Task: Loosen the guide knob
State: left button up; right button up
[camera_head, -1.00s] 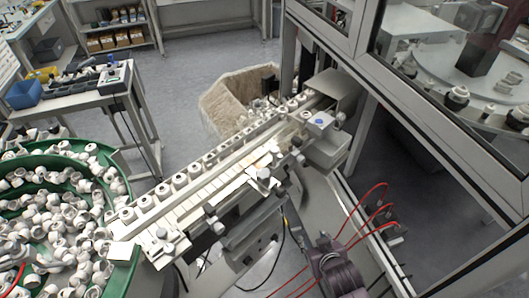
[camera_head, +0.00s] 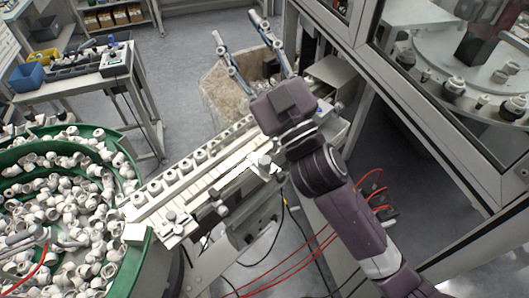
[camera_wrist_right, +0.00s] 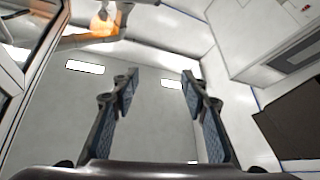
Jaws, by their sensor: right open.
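A conveyor track (camera_head: 188,208) runs diagonally across the head view, with a row of white caps on it. I cannot tell which is the guide knob. My right gripper (camera_head: 236,26) is raised above and beyond the track's far end, fingers spread and pointing up, empty. My right arm hides the track's far end. The right wrist view shows the open fingers (camera_wrist_right: 160,73) against ceiling and walls, with no knob. My left gripper is not in view.
A green bowl feeder (camera_head: 125,160) full of white caps stands at left. A cardboard-coloured bin (camera_head: 214,92) is behind the track. A glazed machine frame (camera_head: 440,135) stands close on the right. Red hoses (camera_head: 290,262) cross the lower middle.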

jog(key=s+a+r+n+g+y, duration=0.7)
jog(key=s+a+n+g+y, duration=0.3)
jog(key=n, duration=0.3)
jog(key=s+a+f+n+g+h, duration=0.25)
jog(key=s+a+n+g, duration=0.5)
jog(key=n+g, duration=0.5)
jog(key=n+t+h, duration=0.1)
jog(key=t+h, duration=0.2)
jog(key=h, duration=1.8)
send_over(265, 159)
notch_tip(265, 159, down, 21)
jog(key=shift+f, duration=0.2)
jog(key=shift+f+p, duration=0.35)
jog(key=shift+p, duration=0.05)
notch_tip(265, 159, down, 6)
jog(key=p, duration=0.3)
jog(key=shift+f, duration=0.4)
grip_shut()
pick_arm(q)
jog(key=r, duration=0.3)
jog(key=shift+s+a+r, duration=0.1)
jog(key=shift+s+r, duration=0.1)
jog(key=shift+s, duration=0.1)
